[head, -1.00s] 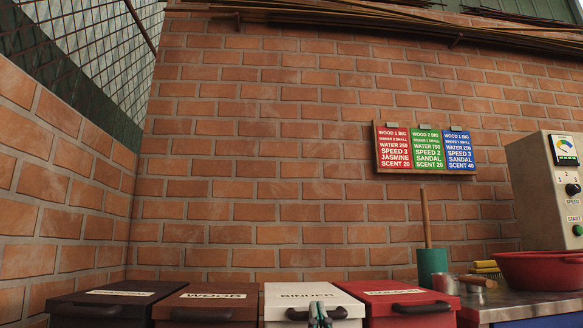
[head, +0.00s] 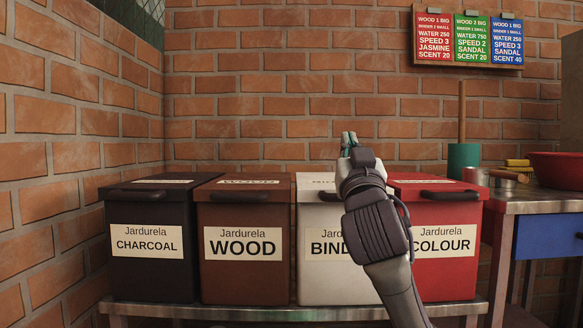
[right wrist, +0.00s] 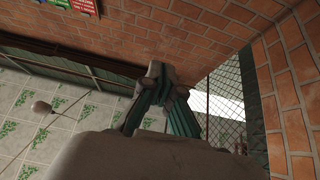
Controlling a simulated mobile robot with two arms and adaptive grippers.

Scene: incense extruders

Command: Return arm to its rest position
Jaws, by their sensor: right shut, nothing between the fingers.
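My right arm reaches up from the bottom of the head view, in front of the white binder bin (head: 330,270) and overlapping the left edge of the red colour bin (head: 440,282). My right gripper (head: 349,137) is raised above the bin lids, against the brick wall. In the right wrist view its teal fingers (right wrist: 157,75) meet at the tips, and nothing is held between them. The forearm hides part of the binder label. My left gripper is not in view.
A charcoal bin (head: 150,280) and a wood bin (head: 245,285) stand left on the same metal shelf (head: 250,313). At right, a metal table (head: 560,203) holds a green cup (head: 463,160) and a red bowl (head: 555,168). A recipe board (head: 468,64) hangs on the wall.

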